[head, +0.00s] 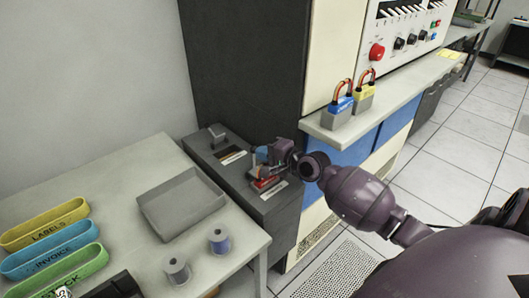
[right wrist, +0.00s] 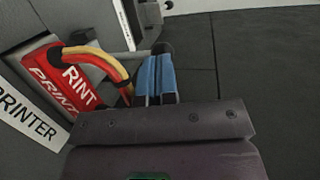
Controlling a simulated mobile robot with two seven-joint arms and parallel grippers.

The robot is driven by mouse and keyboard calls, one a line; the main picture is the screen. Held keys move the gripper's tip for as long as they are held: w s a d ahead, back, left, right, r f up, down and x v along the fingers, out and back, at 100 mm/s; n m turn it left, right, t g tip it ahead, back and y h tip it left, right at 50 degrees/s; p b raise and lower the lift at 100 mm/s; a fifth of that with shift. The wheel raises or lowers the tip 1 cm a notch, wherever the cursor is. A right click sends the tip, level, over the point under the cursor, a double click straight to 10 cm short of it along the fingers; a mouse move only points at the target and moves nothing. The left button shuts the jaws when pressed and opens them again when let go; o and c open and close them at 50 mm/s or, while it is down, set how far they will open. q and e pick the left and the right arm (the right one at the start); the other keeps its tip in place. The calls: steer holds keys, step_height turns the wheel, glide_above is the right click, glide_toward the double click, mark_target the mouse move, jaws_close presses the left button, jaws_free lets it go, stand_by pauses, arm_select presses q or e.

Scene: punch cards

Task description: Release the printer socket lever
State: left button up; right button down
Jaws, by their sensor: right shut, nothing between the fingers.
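The printer socket is the near one on a dark grey box, with a white PRINTER label (right wrist: 26,118) that also shows in the head view (head: 274,191). A red plug marked PRINT (right wrist: 62,80) sits there, with a yellow-orange cable (right wrist: 103,57) curving from it. A grey bar (right wrist: 103,66) behind the cable runs toward my fingertips and looks like the lever. Its end is partly hidden, and I cannot tell whether they touch. My right gripper (head: 266,156) is over this socket. Its blue fingers (right wrist: 155,78) are shut and empty. My left gripper is out of view.
The far socket on the box has a raised grey lever (head: 217,134). A table at left holds a grey tray (head: 157,213), two spools (head: 218,240) and coloured bins (head: 45,224).

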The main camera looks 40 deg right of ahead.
steer(key=shift+w+r+p, duration=0.2)
steer(key=shift+r+p, duration=0.25)
steer(key=shift+r, duration=0.15)
steer(key=shift+w+r+g+p, duration=0.1)
steer(key=shift+g+p, duration=0.2)
steer(key=shift+p, duration=0.05)
steer(key=shift+w+p, duration=0.15)
steer(key=shift+p, duration=0.4)
steer(key=shift+a+f+g, duration=0.1)
steer(key=shift+f+g, duration=0.2)
steer(key=shift+f, duration=0.05)
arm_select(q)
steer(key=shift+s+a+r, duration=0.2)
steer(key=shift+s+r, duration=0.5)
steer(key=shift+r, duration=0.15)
arm_select(e)
steer(key=shift+f, duration=0.1)
